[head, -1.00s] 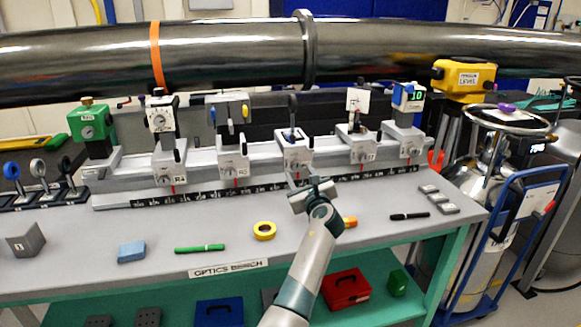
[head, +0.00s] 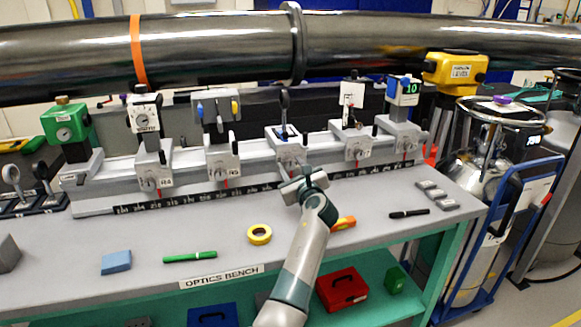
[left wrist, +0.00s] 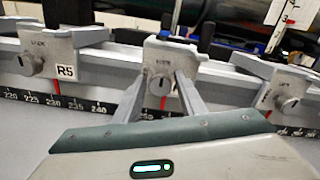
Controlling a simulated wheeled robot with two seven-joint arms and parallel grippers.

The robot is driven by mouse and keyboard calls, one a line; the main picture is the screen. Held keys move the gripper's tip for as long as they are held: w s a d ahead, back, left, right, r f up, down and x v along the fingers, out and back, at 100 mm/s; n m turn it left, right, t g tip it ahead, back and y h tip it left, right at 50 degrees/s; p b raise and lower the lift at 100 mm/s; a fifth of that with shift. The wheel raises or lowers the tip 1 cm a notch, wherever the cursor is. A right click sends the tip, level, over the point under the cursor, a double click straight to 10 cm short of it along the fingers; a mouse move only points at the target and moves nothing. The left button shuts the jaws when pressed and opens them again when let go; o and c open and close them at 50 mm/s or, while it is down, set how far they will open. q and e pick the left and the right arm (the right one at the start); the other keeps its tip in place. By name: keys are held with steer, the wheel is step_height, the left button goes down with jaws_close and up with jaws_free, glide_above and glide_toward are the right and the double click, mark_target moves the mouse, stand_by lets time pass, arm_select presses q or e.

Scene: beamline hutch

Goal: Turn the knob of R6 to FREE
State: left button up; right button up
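The R6 carriage (head: 283,137) stands mid-rail between R5 and R7, carrying a small post-mounted optic. Its own label is hidden in both views. Its round grey slotted knob (left wrist: 160,83) shows in the left wrist view, the slot roughly upright under small lettering that I cannot read surely. My left gripper (head: 303,183) is at the front of this carriage and hides the knob in the head view. In the left wrist view the two fingers (left wrist: 161,90) are open, one on each side of the knob, with gaps visible. My right gripper is in neither view.
Neighbouring carriages R5 (head: 222,160) and R7 (head: 352,142) have similar knobs. A scale strip (left wrist: 115,108) runs below the rail. Yellow tape (head: 259,234), a green pen (head: 190,257) and a black pen (head: 409,213) lie on the bench. A large pipe (head: 220,45) crosses above.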

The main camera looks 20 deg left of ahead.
arm_select(q)
steer(key=c, duration=0.7)
